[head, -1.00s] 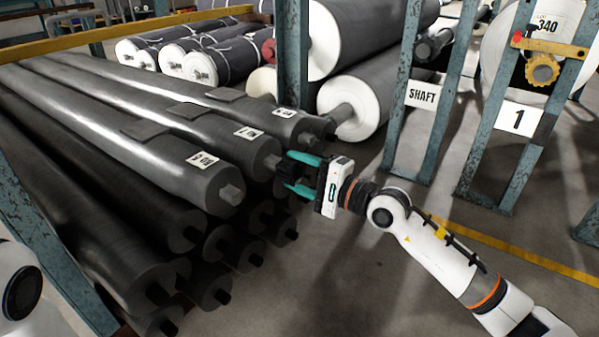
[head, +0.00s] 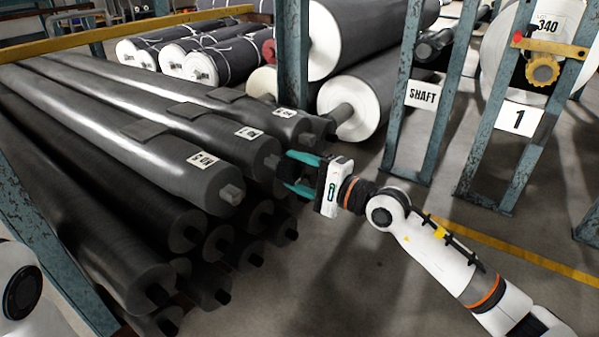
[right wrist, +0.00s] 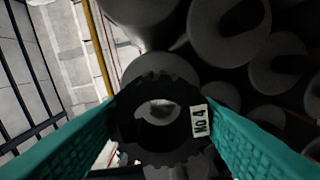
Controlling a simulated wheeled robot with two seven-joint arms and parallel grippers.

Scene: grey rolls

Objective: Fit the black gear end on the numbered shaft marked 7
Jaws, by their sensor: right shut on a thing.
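My right gripper (head: 293,173) is shut on the black gear end (right wrist: 127,125), a toothed ring with an open hole, held between its teal fingers. In the head view the gear is dark and sits close to the end of the middle top shaft (head: 215,135); I cannot tell whether they touch. That shaft's small tag (head: 249,133) looks like a 7, upside down and hard to read. The near top shaft (head: 120,150) is tagged NO 5, the far one (head: 220,98) seemingly NO 4. A NO 4 tag (right wrist: 200,121) shows beside the gear in the right wrist view. My left gripper is out of view.
More dark rolls (head: 150,280) with protruding ends are stacked below. A blue rack post (head: 293,50) stands behind the gripper. White-ended rolls (head: 345,110) lie at the back. The floor (head: 350,260) in front is clear.

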